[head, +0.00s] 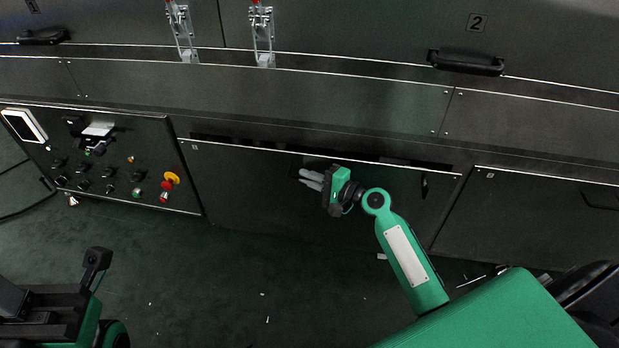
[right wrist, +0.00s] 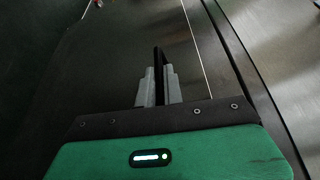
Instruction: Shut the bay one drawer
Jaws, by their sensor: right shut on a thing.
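The drawer (head: 250,195) is the wide dark front panel in the middle of the head view. Its bright top edge stands a little out from the machine, with a dark gap behind it. Its front also shows in the right wrist view (right wrist: 95,70). My right gripper (head: 305,178) is at the drawer front, its grey fingers shut on the dark handle. In the right wrist view the fingers (right wrist: 157,85) close around the thin black handle bar (right wrist: 160,58). Part of my left arm shows at the lower left of the head view; its fingertips cannot be made out.
A control panel (head: 100,165) with knobs and a red and yellow button is left of the drawer. Another closed-looking front (head: 540,220) is to its right. Above are two metal latches (head: 263,35) and a hood handle (head: 465,63). The green floor (head: 230,270) in front holds only small scraps.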

